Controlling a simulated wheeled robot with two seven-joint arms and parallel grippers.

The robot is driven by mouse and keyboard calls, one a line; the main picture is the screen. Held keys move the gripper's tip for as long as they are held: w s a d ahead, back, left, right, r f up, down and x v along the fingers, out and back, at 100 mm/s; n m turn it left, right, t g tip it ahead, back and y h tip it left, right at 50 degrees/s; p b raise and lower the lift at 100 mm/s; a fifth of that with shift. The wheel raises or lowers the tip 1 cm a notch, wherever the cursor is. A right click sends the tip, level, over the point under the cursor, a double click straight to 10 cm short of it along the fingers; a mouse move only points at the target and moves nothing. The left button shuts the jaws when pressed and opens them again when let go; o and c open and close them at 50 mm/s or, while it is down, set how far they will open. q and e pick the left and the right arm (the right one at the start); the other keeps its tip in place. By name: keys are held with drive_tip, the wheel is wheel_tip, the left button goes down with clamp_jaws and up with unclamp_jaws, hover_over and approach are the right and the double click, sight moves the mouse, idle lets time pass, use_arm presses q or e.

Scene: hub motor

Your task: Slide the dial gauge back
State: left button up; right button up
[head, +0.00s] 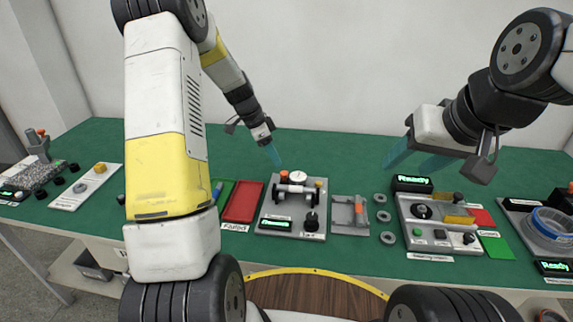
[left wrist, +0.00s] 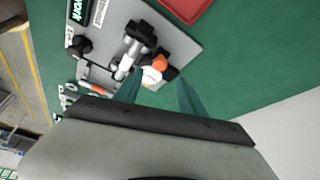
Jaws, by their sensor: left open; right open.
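The dial gauge (head: 297,177), with a white round face, stands at the back of a grey test fixture (head: 265,222) on the green table. It also shows in the left wrist view (left wrist: 151,76), next to an orange-topped part (left wrist: 159,63). A white and black shaft part (head: 296,192) lies across the fixture in front of the gauge. My left gripper (head: 273,155) is open and empty, above and behind the fixture; in the left wrist view its blue-green fingers (left wrist: 158,92) point toward the gauge. My right gripper (head: 416,162) is open and empty above the right-hand station.
A red tray (head: 243,202) lies left of the fixture. A grey holder (head: 349,213) and several metal rings (head: 383,216) are to its right. A control station (head: 440,222) with a "Ready" display (head: 412,184) stands further right. The table behind the fixture is clear.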

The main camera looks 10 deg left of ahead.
sight(284, 172)
use_arm(q)
drive_tip(key=x, duration=0.7)
drive_tip(key=shift+f, duration=0.15)
clamp_jaws()
idle(1.2)
